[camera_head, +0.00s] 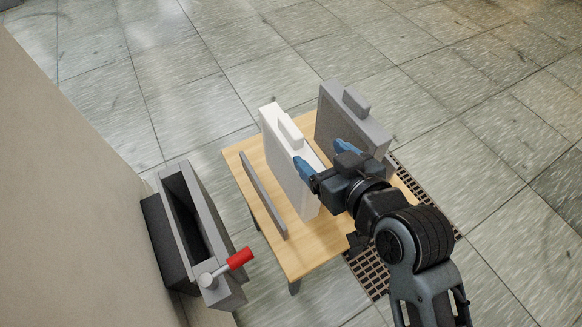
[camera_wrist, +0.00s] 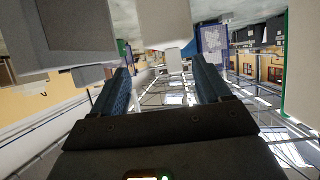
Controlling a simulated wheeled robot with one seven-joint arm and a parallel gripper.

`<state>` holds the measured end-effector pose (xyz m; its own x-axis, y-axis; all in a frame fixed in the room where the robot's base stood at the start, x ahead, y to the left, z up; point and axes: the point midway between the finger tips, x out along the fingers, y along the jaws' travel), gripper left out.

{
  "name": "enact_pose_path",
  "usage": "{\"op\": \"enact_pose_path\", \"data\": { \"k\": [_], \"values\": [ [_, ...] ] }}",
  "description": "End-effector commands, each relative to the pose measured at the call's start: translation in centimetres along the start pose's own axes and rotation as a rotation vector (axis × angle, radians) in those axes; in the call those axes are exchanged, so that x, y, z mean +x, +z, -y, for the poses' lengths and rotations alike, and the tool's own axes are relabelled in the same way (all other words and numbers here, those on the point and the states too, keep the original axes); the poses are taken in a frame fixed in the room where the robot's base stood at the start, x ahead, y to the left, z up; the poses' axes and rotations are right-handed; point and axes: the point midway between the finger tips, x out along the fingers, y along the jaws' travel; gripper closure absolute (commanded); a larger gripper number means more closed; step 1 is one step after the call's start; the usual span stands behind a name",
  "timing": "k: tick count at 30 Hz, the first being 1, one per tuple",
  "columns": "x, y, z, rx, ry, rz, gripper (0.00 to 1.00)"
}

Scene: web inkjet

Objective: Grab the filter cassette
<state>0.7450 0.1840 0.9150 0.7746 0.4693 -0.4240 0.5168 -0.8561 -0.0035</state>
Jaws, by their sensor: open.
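Two upright box-shaped cassettes with grip blocks on top stand on a small wooden table: a white one (camera_head: 291,165) and a grey one (camera_head: 350,122). I cannot tell by a label which is the filter cassette. My gripper (camera_head: 322,157), with blue fingers, is open and empty near the right end of the white cassette, beside the grey one. In the wrist view, a pale block (camera_wrist: 164,22), probably part of the white cassette, lies beyond and between the open fingers (camera_wrist: 161,78), apart from them. A grey block (camera_wrist: 72,25) shows at upper left. My arm hides part of the grey cassette.
The wooden table (camera_head: 294,258) also bears a thin grey strip (camera_head: 263,195) left of the white cassette. A grey slotted housing (camera_head: 222,250) with a red-handled lever (camera_head: 239,258) stands by the beige wall at left. A floor grate (camera_head: 369,274) lies right of the table.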

Motion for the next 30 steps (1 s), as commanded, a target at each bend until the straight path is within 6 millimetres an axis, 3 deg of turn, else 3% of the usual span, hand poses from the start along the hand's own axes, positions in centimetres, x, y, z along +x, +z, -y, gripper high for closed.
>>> {"op": "enact_pose_path", "data": {
  "k": [7,17,24,30],
  "values": [
    [2.4,-1.3,1.0,-0.026,-0.046,0.012,0.23],
    [5.6,-1.4,1.2,-0.027,-0.045,0.014,0.23],
    [8.9,-1.4,1.5,-0.027,-0.046,0.014,0.23],
    [9.8,-1.3,1.5,-0.026,-0.044,0.012,0.23]
  ]
}}
